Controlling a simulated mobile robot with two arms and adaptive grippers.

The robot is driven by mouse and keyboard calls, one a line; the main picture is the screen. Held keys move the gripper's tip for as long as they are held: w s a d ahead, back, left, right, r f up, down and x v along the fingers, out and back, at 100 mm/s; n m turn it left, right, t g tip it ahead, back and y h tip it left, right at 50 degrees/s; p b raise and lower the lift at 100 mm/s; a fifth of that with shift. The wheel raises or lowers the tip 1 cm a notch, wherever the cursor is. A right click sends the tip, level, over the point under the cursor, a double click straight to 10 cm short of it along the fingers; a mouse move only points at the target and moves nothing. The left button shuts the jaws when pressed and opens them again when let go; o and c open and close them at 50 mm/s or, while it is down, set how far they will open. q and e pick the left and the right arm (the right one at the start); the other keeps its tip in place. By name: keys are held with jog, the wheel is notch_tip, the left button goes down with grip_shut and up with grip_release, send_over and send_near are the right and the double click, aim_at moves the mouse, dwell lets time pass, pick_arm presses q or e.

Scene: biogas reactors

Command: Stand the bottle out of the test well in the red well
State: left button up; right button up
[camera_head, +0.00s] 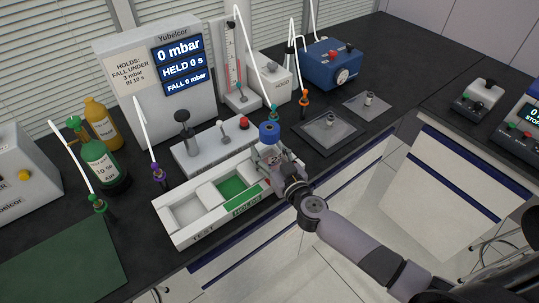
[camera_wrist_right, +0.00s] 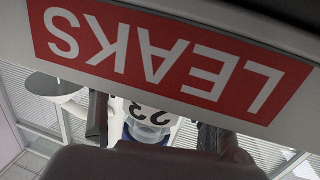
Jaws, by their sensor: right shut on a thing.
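The bottle has a blue cap (camera_head: 269,132) and stands roughly upright in my right gripper (camera_head: 270,158), at the right end of the white tray (camera_head: 178,238). My right gripper is shut on the bottle. In the wrist view the bottle (camera_wrist_right: 150,124) shows a label with "23" between the fingers. A red LEAKS label (camera_wrist_right: 170,60) fills the top of that view. The test well (camera_head: 187,211) is empty. The red well is mostly hidden behind my right gripper, so I cannot tell whether the bottle touches its floor. My left gripper is not in view.
The green well (camera_head: 231,187) in the tray's middle is empty. Behind the tray stand a white valve block (camera_head: 212,150) and the pressure display (camera_head: 160,80). Green (camera_head: 98,160) and yellow (camera_head: 101,122) cylinders stand left. A green mat (camera_head: 65,262) lies front left.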

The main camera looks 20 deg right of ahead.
jog(key=shift+r, duration=0.15)
jog(key=o, duration=1.3)
jog(key=shift+f, duration=0.2)
jog(key=shift+s+r, duration=0.15)
jog(key=shift+r, duration=0.05)
jog(key=shift+s+d+r, duration=0.1)
jog(key=shift+s+d, duration=0.2)
jog(key=shift+s, duration=1.65)
jog(key=shift+s+d+r, duration=0.1)
jog(key=shift+s+d, duration=0.25)
jog(key=shift+s, duration=1.6)
jog(key=shift+s+d+r, duration=0.1)
jog(key=shift+s+d, duration=0.2)
jog(key=shift+s, duration=1.65)
